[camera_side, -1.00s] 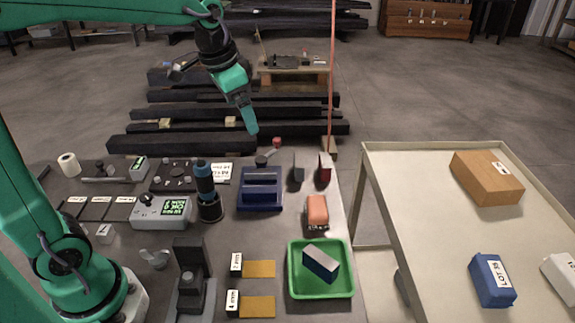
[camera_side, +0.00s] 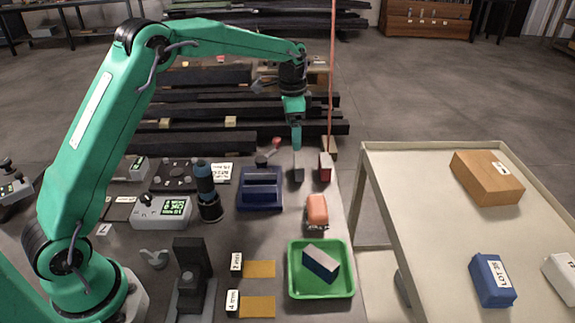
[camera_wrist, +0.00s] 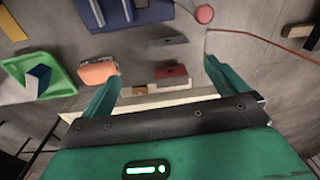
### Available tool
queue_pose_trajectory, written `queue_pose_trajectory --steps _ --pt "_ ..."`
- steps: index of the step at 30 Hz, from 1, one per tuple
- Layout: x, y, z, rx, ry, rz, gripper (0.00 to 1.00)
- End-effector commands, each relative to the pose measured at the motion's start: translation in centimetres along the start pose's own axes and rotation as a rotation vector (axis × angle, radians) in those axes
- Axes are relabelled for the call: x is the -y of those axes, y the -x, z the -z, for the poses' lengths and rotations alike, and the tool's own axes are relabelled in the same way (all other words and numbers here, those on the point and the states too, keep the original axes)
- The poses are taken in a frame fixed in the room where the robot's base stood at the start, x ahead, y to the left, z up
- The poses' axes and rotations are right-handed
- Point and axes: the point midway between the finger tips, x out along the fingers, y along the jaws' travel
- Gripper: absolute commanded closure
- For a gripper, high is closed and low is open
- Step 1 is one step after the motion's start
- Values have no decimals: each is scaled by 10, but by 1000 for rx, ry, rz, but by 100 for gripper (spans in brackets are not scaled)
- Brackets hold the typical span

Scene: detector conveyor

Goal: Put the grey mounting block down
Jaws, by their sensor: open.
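A small grey block (camera_side: 298,174), which I take to be the grey mounting block, stands on the dark bench near its far right edge. It also shows in the wrist view (camera_wrist: 168,41), ahead of the fingertips and apart from them. My gripper (camera_side: 297,147) points down just above and behind this block in the side view. In the wrist view, my gripper (camera_wrist: 163,72) has its two green fingers wide apart with nothing held between them. A red block (camera_side: 325,168) stands just right of the grey one; in the wrist view it (camera_wrist: 172,77) appears between the fingers.
A blue slotted fixture (camera_side: 261,188) stands left of the blocks, with a red-knobbed lever (camera_side: 276,142) behind it. An orange block (camera_side: 317,209) and a green tray (camera_side: 321,290) holding a navy-and-white block lie nearer. A pale table (camera_side: 430,230) stands right.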

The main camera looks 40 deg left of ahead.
Motion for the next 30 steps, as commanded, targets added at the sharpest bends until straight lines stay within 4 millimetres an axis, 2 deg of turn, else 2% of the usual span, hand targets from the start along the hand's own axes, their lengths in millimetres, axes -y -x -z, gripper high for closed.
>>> queue_pose_trajectory --steps 1,3,9,19,30 --pt "4 -13 4 10 -14 -9 2" --pt "9 -25 8 20 -37 -18 2" --pt "17 -49 15 36 -77 -35 2" --pt "18 -57 16 40 -87 -39 2" --pt "17 -80 15 39 -87 -38 2"
